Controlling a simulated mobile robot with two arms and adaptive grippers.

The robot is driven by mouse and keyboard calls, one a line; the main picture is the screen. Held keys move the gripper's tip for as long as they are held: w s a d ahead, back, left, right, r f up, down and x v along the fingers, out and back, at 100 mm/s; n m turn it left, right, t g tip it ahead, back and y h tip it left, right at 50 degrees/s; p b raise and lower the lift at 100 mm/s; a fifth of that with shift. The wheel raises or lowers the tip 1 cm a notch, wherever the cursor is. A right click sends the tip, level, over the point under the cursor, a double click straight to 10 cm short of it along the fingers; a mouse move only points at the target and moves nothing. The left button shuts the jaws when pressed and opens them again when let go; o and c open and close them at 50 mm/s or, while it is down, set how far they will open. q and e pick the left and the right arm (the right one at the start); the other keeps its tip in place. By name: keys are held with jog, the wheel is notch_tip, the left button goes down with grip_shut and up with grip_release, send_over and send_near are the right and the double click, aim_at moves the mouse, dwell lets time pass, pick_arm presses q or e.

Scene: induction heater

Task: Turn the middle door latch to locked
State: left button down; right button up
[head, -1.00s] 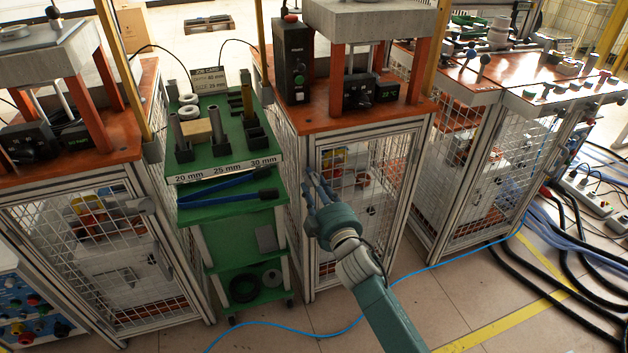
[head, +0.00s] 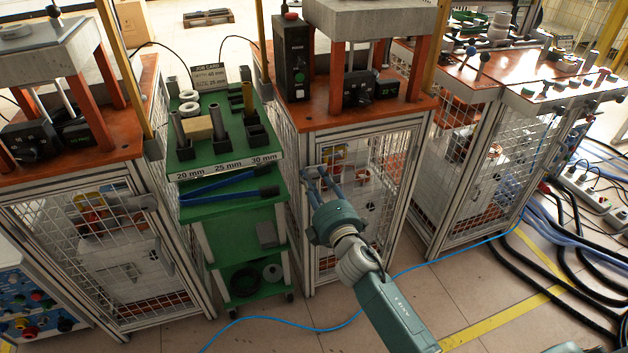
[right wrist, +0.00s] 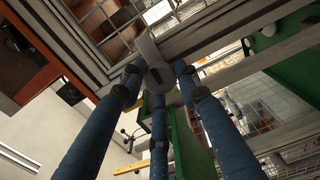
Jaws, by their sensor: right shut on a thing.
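The middle cabinet's mesh door (head: 375,165) stands upright below the orange tabletop. My right gripper (head: 318,174) is at the upper left edge of this door, its blue fingers pointing at the frame. In the right wrist view, a grey door latch (right wrist: 160,78) with a round knob and a short lever sits between the fingertips of my right gripper (right wrist: 158,82). The fingers are closed around the knob. In the head view the fingers mostly hide the latch, and I cannot tell whether it is at locked.
A green trolley (head: 225,160) with tubes and blue-handled tongs stands just left of the middle cabinet. Another mesh cabinet (head: 85,240) is at the left. A blue cable (head: 300,322) crosses the floor; thick black hoses (head: 560,270) lie at the right.

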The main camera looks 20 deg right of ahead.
jog(key=shift+d+f+n, duration=0.2)
jog(key=shift+d+n, duration=0.05)
jog(key=shift+n, duration=0.05)
dwell(0.4)
jog(key=o, duration=1.1)
jog(key=shift+r, duration=0.1)
jog(key=shift+s, duration=0.1)
jog(key=s, duration=1.2)
jog(key=shift+d, duration=0.2)
